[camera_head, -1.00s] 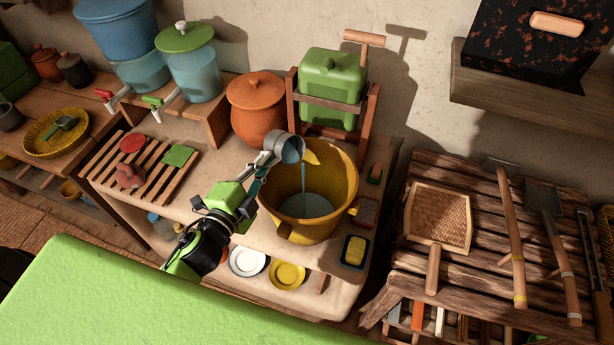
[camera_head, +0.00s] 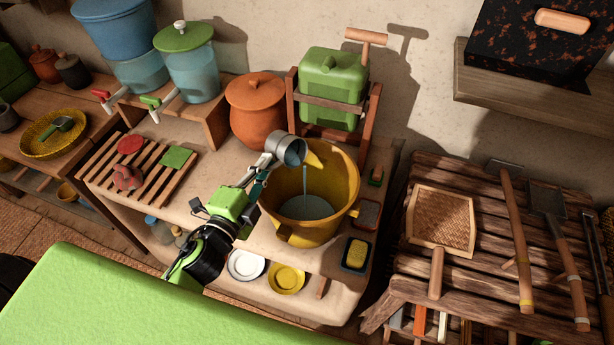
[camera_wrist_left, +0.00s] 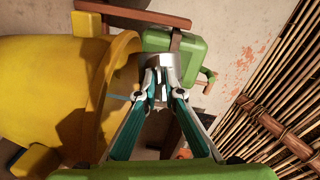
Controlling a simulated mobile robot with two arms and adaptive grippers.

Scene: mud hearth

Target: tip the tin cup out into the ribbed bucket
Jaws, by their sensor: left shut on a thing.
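The grey tin cup (camera_head: 287,149) is tilted on its side over the left rim of the yellow ribbed bucket (camera_head: 339,205), its mouth toward the bucket. A thin stream of water (camera_head: 304,178) falls from its lip into the bucket, where pale water (camera_head: 305,208) covers the bottom. My left gripper (camera_head: 265,164) is shut on the cup from the left. In the left wrist view, the fingers (camera_wrist_left: 158,90) close on the cup (camera_wrist_left: 152,66), and the bucket (camera_wrist_left: 45,85) fills the left side. The cup's inside is hidden. My right gripper is not in view.
The bucket stands on a clay ledge. An orange lidded pot (camera_head: 256,110) and a green jerrycan (camera_head: 332,88) in a wooden stand are behind it. A sponge dish (camera_head: 355,254) is to its right. A slatted rack (camera_head: 150,190) lies left.

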